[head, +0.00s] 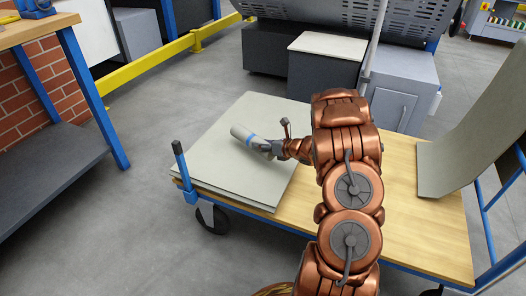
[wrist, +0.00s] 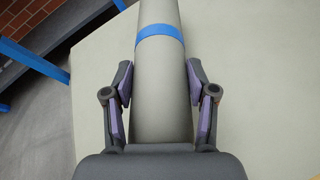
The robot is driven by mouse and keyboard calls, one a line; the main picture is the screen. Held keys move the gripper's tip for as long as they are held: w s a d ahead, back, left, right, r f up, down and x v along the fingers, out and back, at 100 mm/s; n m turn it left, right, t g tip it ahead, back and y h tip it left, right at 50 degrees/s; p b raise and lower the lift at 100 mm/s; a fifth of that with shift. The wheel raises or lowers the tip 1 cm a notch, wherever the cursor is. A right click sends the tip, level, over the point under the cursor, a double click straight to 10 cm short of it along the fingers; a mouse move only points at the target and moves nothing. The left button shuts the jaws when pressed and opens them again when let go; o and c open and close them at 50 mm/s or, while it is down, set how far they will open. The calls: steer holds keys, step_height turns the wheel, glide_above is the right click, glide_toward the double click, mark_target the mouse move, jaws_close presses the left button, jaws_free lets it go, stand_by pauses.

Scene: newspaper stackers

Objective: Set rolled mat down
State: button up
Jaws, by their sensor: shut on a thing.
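The rolled mat (head: 241,133) is a grey-green roll with a blue band near its middle. In the head view it is at or just above a stack of flat grey-green sheets (head: 225,174) on the cart; I cannot tell whether it touches them. My gripper (head: 268,148) holds the roll by its near end. In the wrist view the roll (wrist: 161,85) runs lengthwise between the two purple-padded fingers of my gripper (wrist: 161,105). The blue band (wrist: 160,38) is ahead of the fingers. The roll's near end is hidden behind the gripper's palm.
The wooden cart deck (head: 425,218) is bare right of my arm, with a curved grey sheet (head: 470,140) at its right end. A blue post (head: 182,164) stands at the cart's left corner. A workbench (head: 50,160) stands left; grey cabinets (head: 398,95) stand behind.

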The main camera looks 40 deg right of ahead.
steer(key=shift+w+d, duration=0.3)
steer(key=shift+w, duration=0.15)
steer(key=shift+f+b, duration=0.65)
steer(key=shift+f, duration=1.05)
steer(key=shift+f, duration=0.15)
steer(key=o, duration=1.6)
steer(key=shift+c, duration=0.2)
